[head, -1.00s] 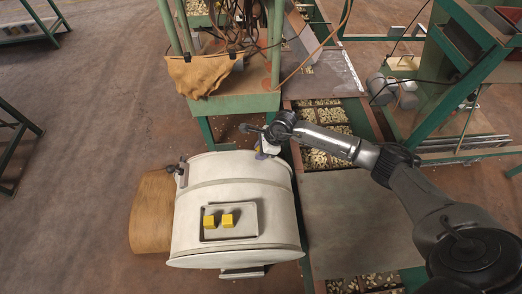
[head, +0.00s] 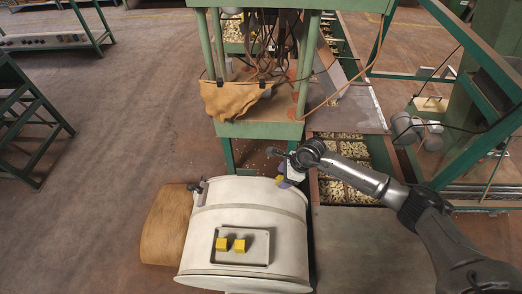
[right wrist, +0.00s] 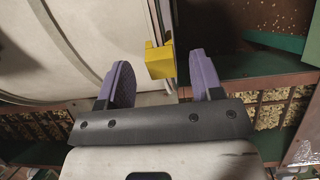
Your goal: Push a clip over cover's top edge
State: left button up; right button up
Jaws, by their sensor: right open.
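A white, drum-like cover (head: 285,235) stands low in the middle of the head view; its pale surface fills the left of the right wrist view (right wrist: 55,50). My right gripper (head: 285,182) is at the cover's far right edge. In the right wrist view its two purple fingers (right wrist: 161,78) are open, with a gap between them. A yellow clip (right wrist: 158,60) shows in that gap, at the border of the pale surface. I cannot tell whether a finger touches it. Two more yellow clips (head: 230,244) sit in a shallow tray on the cover. My left gripper does not show.
A green press frame (head: 255,130) with a hanging tan cloth (head: 236,101) stands behind the cover. Hopper compartments with nuts (head: 340,180) and a grey plate (head: 365,240) lie to the right. A brown rounded object (head: 165,230) is at the left. Open floor (head: 110,140) lies beyond it.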

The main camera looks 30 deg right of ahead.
jog(key=p+v, duration=0.3)
jog(key=v, duration=0.3)
jog(key=a+r+n+g+h, duration=0.1)
jog(key=a+r+n+g, duration=0.1)
jog(key=a+r+n, duration=0.5)
jog(key=a+r+n+g+h, duration=0.2)
jog(key=a+r+n, duration=0.5)
jog(key=r+n, duration=0.5)
jog(key=shift+r+h, duration=0.3)
jog(key=shift+r, duration=0.05)
jog(key=shift+s, duration=0.1)
